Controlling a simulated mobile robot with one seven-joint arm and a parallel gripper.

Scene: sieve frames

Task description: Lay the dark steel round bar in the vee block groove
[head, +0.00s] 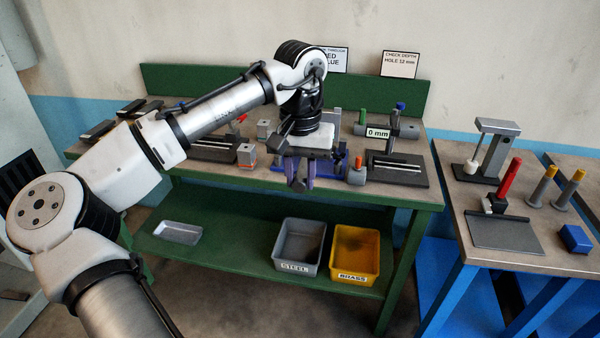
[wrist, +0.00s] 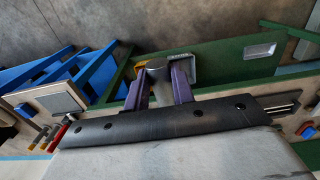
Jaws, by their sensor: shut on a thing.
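My gripper (head: 300,181) hangs fingers down over the front part of the green bench, near the middle. In the wrist view its two purple fingers (wrist: 160,90) are closed on a grey round bar (wrist: 157,73), which stands between them with its rounded end showing. In the head view the bar is mostly hidden by the fingers. I cannot make out the vee block groove for certain; my gripper and wrist cover the middle of the bench, where parts of a blue fixture (head: 339,163) show behind.
Grey blocks (head: 247,155) and a dark plate (head: 400,170) with light strips stand beside my gripper. A "0 mm" sign (head: 377,133) stands behind. Steel (head: 299,247) and brass (head: 356,254) bins sit on the lower shelf. Another table (head: 470,200) is at right.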

